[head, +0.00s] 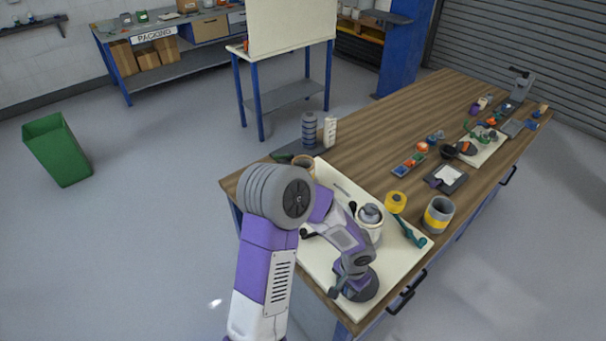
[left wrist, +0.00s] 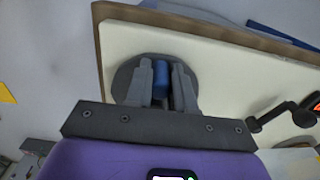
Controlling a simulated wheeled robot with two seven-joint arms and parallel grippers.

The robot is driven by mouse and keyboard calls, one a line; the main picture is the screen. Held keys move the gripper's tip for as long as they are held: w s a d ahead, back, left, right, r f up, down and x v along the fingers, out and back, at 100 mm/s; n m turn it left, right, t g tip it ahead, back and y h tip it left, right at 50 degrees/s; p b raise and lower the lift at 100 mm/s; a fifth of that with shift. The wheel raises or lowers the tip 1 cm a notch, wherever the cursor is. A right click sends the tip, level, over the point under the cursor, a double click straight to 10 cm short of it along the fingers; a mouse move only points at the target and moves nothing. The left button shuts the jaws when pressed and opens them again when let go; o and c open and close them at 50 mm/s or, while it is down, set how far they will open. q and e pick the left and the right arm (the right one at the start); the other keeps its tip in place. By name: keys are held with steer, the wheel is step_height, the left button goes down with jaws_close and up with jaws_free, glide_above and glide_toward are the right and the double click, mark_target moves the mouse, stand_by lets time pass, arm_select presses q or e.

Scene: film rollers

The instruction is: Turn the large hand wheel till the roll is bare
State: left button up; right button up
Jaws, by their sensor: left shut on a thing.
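The large hand wheel is a dark round disc (head: 368,290) near the front edge of the cream board (head: 318,262). In the left wrist view the disc (left wrist: 124,80) lies behind my fingers, with a blue upright grip (left wrist: 160,80) between them. My left gripper (head: 350,275) is over the wheel and shut on that blue grip. A grey and white rounded piece (head: 370,217) stands on the board behind my forearm; I cannot tell whether film is on it. A small black crank (left wrist: 285,116) sits farther along the board. My right gripper is out of view.
A yellow-topped piece (head: 396,200) and a teal handle tool (head: 410,234) lie at the board's right. A grey and yellow cup (head: 438,214) stands beside them. A dark ringed stack (head: 309,130) stands at the back left. The table's front edge is close to the wheel.

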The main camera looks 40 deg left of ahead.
mark_target(359, 297)
arm_select(q)
steer(key=shift+w+d+f+b, duration=0.15)
steer(key=shift+d+b, duration=0.2)
steer(key=shift+d, duration=0.45)
steer(key=shift+w+d, duration=0.1)
steer(key=shift+d, duration=0.25)
steer(key=shift+w+d+b, duration=0.3)
steer(key=shift+w+d, duration=0.2)
steer(key=shift+d, duration=0.1)
steer(key=o, duration=1.6)
steer(key=shift+o, duration=0.2)
steer(key=shift+r, duration=0.2)
